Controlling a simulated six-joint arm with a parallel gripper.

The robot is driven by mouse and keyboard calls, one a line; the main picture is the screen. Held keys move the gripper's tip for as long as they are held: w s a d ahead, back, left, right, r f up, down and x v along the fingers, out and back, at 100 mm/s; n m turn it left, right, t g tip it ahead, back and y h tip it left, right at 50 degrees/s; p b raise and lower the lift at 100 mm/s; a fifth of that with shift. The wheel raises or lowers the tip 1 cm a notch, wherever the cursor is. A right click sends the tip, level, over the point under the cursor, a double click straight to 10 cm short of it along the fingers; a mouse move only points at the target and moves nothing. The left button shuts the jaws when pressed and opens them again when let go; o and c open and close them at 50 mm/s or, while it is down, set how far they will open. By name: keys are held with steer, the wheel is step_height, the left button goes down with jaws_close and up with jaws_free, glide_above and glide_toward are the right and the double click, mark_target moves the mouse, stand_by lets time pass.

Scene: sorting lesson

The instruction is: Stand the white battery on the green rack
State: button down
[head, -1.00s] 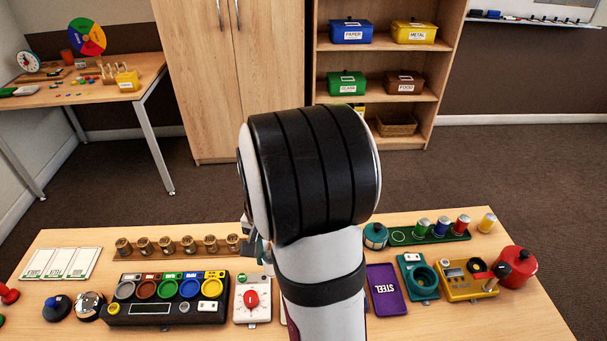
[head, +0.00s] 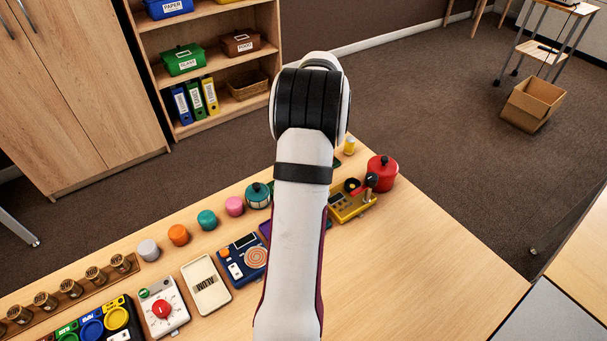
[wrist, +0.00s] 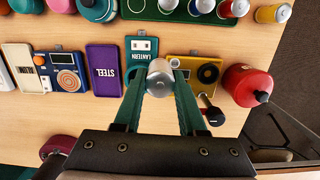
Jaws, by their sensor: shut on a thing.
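In the wrist view my gripper (wrist: 159,88) has its two teal fingers shut on the white battery (wrist: 159,75), a pale cylinder with a silvery end towards the camera. The battery is over the table in front of the green rack (wrist: 135,10), apart from it in the picture; its height is unclear. The rack lies at the top edge, with a ringed empty place at left and several coloured batteries at right. In the head view my arm hides the gripper, the white battery and most of the rack.
A yellow battery (wrist: 273,13) stands right of the rack. A red canister (wrist: 246,86) and a yellow device (wrist: 207,73) with a lever are right of my gripper. A purple STEEL case (wrist: 104,70) is at left. The table's front right is clear in the head view.

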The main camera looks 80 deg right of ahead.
steer(key=shift+m, duration=0.3)
steer(key=w+d+f, duration=0.1)
steer(key=w+f, duration=0.1)
steer(key=w, duration=0.1)
steer(key=w+d+f, duration=0.1)
steer(key=w+f, duration=0.1)
steer(key=w, duration=0.2)
steer(key=w+d+f, duration=0.1)
steer(key=w+f, duration=0.2)
steer(key=shift+w+d, duration=0.15)
step_height(320, 180, down, 4)
steer(key=shift+w, duration=0.15)
steer(key=shift+f, duration=0.1)
steer(key=c, duration=0.8)
jaws_free()
steer(key=shift+o, duration=0.2)
